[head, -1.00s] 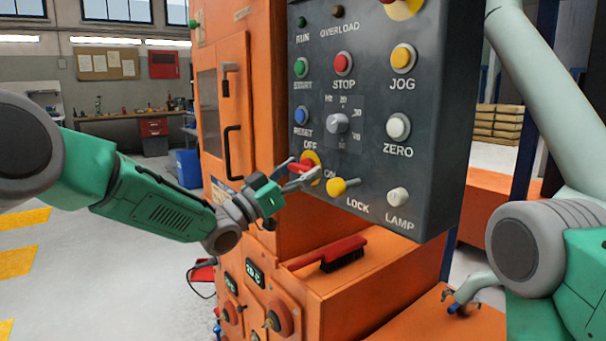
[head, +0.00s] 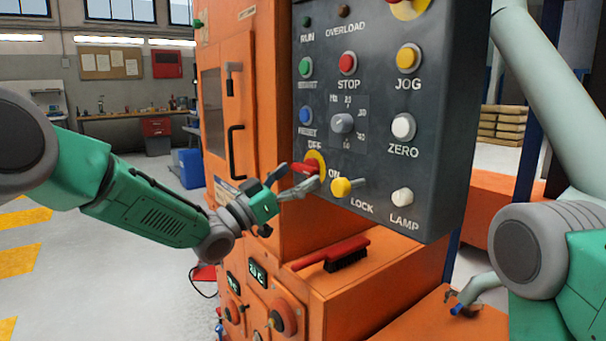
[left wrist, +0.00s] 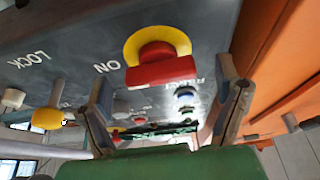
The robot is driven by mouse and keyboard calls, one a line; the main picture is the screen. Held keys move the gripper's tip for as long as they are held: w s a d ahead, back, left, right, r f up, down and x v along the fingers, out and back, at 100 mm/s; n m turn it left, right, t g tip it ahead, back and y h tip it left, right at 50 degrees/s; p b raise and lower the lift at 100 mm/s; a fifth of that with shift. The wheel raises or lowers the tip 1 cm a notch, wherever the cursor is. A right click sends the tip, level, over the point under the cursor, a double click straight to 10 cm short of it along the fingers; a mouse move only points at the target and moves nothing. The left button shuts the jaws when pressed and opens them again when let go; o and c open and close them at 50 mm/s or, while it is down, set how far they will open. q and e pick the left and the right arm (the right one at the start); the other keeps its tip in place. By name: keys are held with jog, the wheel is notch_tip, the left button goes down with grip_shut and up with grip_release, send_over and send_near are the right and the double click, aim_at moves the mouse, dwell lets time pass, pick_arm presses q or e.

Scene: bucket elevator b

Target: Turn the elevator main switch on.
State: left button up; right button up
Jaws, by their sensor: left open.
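The main switch is a red handle on a yellow disc (head: 317,162), low on the left of the dark control panel, between the OFF and ON labels. In the left wrist view the red handle (left wrist: 160,70) lies crosswise, with ON printed to its left. I cannot tell surely which label it is set to. My left gripper (head: 297,182) is open at the switch, its fingers on either side of the handle. In the left wrist view the open fingers (left wrist: 164,92) stand apart, with the handle between and beyond them; contact is unclear. My right gripper (head: 468,294) is low at right, its jaws unclear.
A yellow LOCK knob (head: 342,187) sits close below right of the switch, with the blue RESET button (head: 306,115) above it. A red-handled brush (head: 340,256) lies on the orange ledge below. An orange cabinet (head: 228,120) stands left of the panel.

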pick_arm(q)
jog(key=v, duration=1)
jog(key=shift+a, duration=0.25)
jog(key=shift+d+f, duration=0.1)
jog(key=shift+f, duration=0.05)
jog(key=s+a+f+n+g+y+p, duration=0.1)
jog(key=s+a+f+n+y, duration=0.2)
jog(key=f, duration=0.7)
jog(key=s+a+f+n+g+y+p, duration=0.1)
jog(key=s+f+n+y, duration=0.1)
jog(key=s+f+y, duration=0.5)
jog(key=s+a+f+n+g+y, duration=0.1)
jog(key=s+a+f+n, duration=0.15)
jog(key=f, duration=0.95)
jog(key=s+a+f+n+g+y, duration=0.1)
jog(key=s+a+f+g+y, duration=0.1)
jog(key=s, duration=0.8)
jog(key=s+a+f+n+g+y+p, duration=0.1)
jog(key=s+a+f+g, duration=0.3)
jog(key=s, duration=0.6)
jog(key=s+a+f+n+g+y+p, duration=0.1)
jog(key=s+a+f+g+y, duration=0.2)
jog(key=s+a, duration=0.3)
jog(key=s+f+y, duration=0.1)
jog(key=s, duration=0.4)
jog(key=shift+a+g, duration=0.3)
jog(key=shift+a, duration=0.05)
